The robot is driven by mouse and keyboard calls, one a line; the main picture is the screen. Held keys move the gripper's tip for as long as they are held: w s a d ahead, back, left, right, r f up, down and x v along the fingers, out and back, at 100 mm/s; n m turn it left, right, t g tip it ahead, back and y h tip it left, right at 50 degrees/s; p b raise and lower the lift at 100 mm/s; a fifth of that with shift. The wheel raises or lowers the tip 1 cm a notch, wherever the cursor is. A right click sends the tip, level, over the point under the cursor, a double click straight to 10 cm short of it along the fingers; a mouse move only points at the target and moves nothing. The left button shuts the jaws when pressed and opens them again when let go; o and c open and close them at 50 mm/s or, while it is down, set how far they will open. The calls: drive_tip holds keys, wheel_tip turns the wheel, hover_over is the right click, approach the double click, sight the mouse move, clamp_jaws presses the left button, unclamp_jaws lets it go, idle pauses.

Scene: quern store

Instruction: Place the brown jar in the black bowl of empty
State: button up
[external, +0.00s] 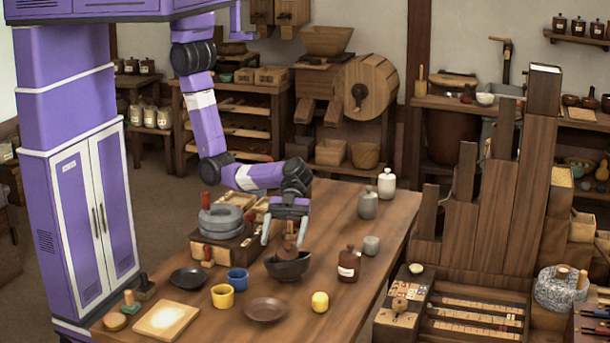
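A brown jar (348,266) with a white label and a knobbed lid stands upright on the wooden table, right of a deep black bowl (288,272). A small reddish-brown knobbed thing (288,253) sits in that bowl; its lower part is hidden by the rim. A shallow black bowl (188,278) farther left is empty. My gripper (284,240) points down above the deep bowl, its two fingers apart on either side of the reddish-brown thing's top. I see nothing held between them.
A yellow mug (223,296), a blue mug (238,280), a brown plate (266,310) and a yellow ball-like thing (320,302) stand near the bowls. A grey stone quern (221,222) is behind left. Grey jars (368,204) stand at the back; the table's right front is clear.

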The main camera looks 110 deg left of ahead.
drive_tip(key=shift+r, duration=0.1)
drive_tip(key=shift+r+p, duration=0.65)
drive_tip(key=shift+p, duration=0.25)
drive_tip(key=b+v, duration=0.1)
drive_tip(key=v, duration=1.1)
drive_tip(key=shift+f, duration=0.1)
